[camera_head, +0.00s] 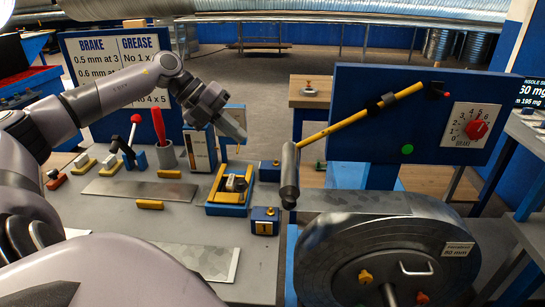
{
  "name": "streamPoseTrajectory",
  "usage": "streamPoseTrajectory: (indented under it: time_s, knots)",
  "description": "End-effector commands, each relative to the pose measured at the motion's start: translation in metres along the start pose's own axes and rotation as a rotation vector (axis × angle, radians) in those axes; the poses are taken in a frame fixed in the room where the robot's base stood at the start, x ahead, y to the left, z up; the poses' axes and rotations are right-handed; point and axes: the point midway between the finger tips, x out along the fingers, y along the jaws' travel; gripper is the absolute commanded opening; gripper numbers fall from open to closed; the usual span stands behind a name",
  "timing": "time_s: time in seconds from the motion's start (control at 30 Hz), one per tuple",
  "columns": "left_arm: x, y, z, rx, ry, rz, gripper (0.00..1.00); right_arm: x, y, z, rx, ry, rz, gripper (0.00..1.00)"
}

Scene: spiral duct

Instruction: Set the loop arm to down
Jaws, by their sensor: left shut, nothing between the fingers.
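The loop arm (350,121) is a yellow bar on the blue panel (350,85). It slopes from upper right down to lower left, with a black collar midway. A grey roller (290,172) hangs upright at its lower left end, by the strip coil (390,250). A red spot (436,92) marks the panel by the bar's upper end, and a green spot (407,149) lies lower down. My left gripper (241,138) is shut and empty above the bench, left of the roller and apart from it. My right gripper is not in view.
A red brake dial (476,129) sits at the panel's right. Below my left gripper, a blue and yellow tray (228,210) and a small blue block (264,221) stand on the bench. A cup (167,156) with a red-handled tool stands farther left.

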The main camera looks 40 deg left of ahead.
Motion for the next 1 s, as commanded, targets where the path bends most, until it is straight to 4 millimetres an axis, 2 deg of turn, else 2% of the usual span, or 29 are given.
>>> streamPoseTrajectory:
  time_s: [0.03,0.6,0.8,1.0]
  knots:
    - [0.003,-0.006,-0.001,0.002,0.002,-0.007,0.00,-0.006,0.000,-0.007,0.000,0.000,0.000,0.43]
    - [0.094,-0.003,0.000,0.000,0.001,-0.004,0.00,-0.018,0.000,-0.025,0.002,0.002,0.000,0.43]
    - [0.113,-0.002,0.000,0.000,0.000,-0.002,0.00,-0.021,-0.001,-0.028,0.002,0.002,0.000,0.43]
    - [0.119,-0.001,0.000,0.000,-0.002,0.000,0.00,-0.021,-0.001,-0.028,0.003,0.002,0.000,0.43]
